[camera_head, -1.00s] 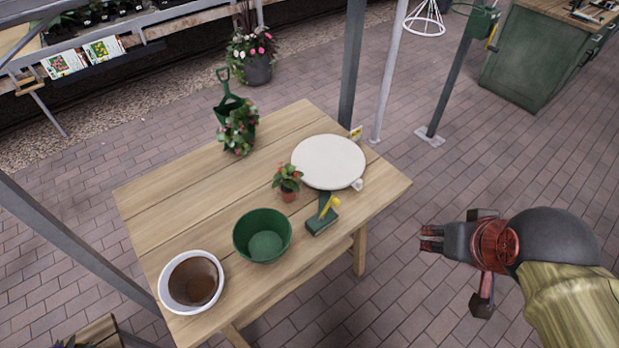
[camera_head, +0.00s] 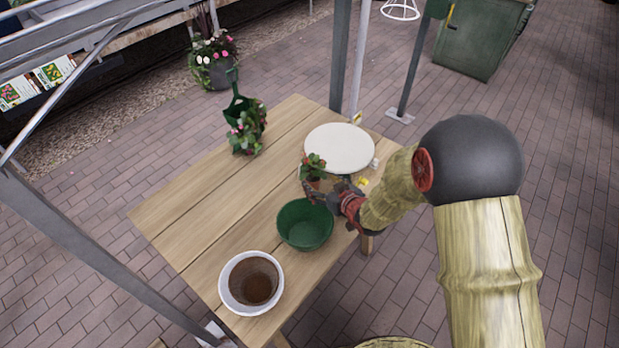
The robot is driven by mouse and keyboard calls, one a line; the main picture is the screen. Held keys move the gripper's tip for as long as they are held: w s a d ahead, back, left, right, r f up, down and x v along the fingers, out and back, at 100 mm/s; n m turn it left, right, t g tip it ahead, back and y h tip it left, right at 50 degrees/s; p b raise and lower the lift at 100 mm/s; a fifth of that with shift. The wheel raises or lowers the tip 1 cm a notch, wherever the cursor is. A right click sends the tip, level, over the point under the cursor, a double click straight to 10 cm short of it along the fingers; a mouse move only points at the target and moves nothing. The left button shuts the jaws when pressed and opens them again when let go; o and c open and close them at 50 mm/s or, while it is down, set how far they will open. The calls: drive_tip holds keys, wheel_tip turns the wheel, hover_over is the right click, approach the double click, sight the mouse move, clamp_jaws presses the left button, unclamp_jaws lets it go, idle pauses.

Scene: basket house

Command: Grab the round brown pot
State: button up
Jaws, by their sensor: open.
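A small round brown pot (camera_head: 314,182) holds a leafy plant with red flowers and stands on the wooden table (camera_head: 190,215), by the white round plate (camera_head: 341,148). My gripper (camera_head: 322,190) reaches in from the right. It is open, with its fingers close to the small pot and covering part of it. I cannot tell whether they touch it. A larger white-rimmed pot with a brown inside (camera_head: 252,282) sits at the table's near left corner, away from my gripper.
A green bowl-like pot (camera_head: 305,224) stands just below my gripper. A green planter with flowers and a trowel (camera_head: 244,128) stands at the back left. A yellow-and-green item (camera_head: 363,182) is mostly hidden behind my arm. The table's left half is clear.

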sight(313, 177)
drive_tip(key=b+x, duration=0.2)
drive_tip(key=x, duration=0.6)
drive_tip(key=shift+d, duration=0.2)
drive_tip(key=c, duration=0.3)
drive_tip(key=c, duration=1.1)
